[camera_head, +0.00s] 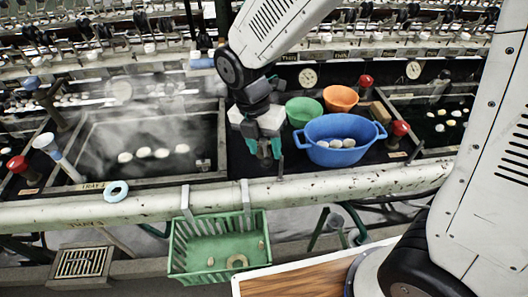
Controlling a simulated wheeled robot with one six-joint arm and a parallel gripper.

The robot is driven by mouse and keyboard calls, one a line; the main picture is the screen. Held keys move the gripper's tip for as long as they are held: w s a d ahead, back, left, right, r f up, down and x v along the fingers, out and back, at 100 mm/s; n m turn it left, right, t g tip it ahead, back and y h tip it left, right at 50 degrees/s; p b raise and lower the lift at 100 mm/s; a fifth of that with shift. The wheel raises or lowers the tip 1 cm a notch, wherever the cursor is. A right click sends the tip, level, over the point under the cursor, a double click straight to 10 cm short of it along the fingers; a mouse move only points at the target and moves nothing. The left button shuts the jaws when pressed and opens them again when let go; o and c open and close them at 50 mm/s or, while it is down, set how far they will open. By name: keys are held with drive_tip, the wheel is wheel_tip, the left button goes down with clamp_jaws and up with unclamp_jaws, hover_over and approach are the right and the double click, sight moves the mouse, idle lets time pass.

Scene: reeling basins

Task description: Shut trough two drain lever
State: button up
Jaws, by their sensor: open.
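A steaming trough (215,128) with pale cocoons lies at the left, and another water trough (437,152) lies at the right. I cannot tell from the labels which is trough two. A lever with a red knob (400,128) stands right of the blue basin, and another red knob (366,81) is behind it. Which one is the drain lever is unclear. My gripper (270,151) is open and empty, pointing down over the dark deck between the troughs, apart from the levers.
A blue basin (340,155) with cocoons, a green bowl (303,111) and an orange bowl (340,98) stand just right of my gripper. A green basket (218,225) hangs on the front rail (330,183).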

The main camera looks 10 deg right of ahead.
drive_tip(key=r, duration=0.3)
drive_tip(key=a+r, duration=0.1)
drive_tip(key=shift+w+r, duration=0.3)
drive_tip(key=shift+w, duration=0.05)
drive_tip(key=shift+s, duration=0.1)
